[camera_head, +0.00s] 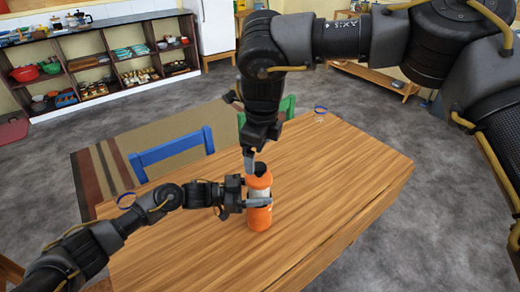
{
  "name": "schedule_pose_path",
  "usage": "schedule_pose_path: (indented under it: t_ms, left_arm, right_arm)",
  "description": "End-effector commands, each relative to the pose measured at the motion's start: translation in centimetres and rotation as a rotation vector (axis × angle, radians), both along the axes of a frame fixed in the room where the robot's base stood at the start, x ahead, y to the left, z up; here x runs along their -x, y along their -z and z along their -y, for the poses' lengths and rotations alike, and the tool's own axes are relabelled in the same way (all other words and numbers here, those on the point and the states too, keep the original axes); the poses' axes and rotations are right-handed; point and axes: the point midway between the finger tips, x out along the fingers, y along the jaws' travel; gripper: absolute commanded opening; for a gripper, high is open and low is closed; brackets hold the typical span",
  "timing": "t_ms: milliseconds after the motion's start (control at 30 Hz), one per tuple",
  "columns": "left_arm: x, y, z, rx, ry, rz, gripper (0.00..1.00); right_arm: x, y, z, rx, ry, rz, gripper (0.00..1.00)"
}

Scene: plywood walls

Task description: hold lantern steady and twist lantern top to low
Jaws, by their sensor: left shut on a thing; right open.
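An orange lantern (260,220) with a pale middle band stands upright on the wooden table. My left gripper (262,201) comes in from the left and is shut around the lantern's body. My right gripper (254,170) points down from above at the lantern's top, with its jaws open. One of its fingers shows on the near left side of the top. The dark knob on the top is partly covered by the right gripper, and I cannot tell whether the fingers touch it.
The wooden table (340,180) is otherwise mostly clear. A blue chair (172,152) and a green chair (284,108) stand at its far side. A shelf (98,75) with bowls and dishes and a white cabinet (215,27) are at the back.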

Motion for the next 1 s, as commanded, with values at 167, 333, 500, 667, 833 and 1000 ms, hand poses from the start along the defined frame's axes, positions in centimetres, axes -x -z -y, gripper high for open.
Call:
schedule_pose_path:
  t_ms: [167,333,500,667,833,1000]
  left_arm:
    - [-0.1,0.1,-0.1,-0.002,-0.003,0.0,0.18]
    - [-0.1,0.1,-0.1,-0.002,-0.003,0.0,0.18]
    - [-0.1,0.1,-0.1,-0.002,-0.003,0.0,0.18]
    - [-0.1,0.1,-0.1,-0.002,-0.003,0.0,0.18]
    - [-0.1,0.1,-0.1,-0.002,-0.003,0.0,0.18]
    - [-0.1,0.1,-0.1,-0.002,-0.002,0.0,0.18]
  right_arm:
    - [-1.0,0.4,-0.3,0.096,-0.355,-0.05,0.91]
    - [-1.4,0.2,-0.1,0.13,-0.676,-0.096,0.91]
    - [-1.4,-0.1,0.1,0.124,-0.926,-0.122,0.91]
    - [-1.0,-0.1,0.0,0.122,-1.069,-0.133,0.91]
    - [-0.9,-0.1,0.0,0.124,-1.114,-0.131,0.91]
    - [-0.9,0.6,0.1,0.123,-1.115,-0.134,0.91]
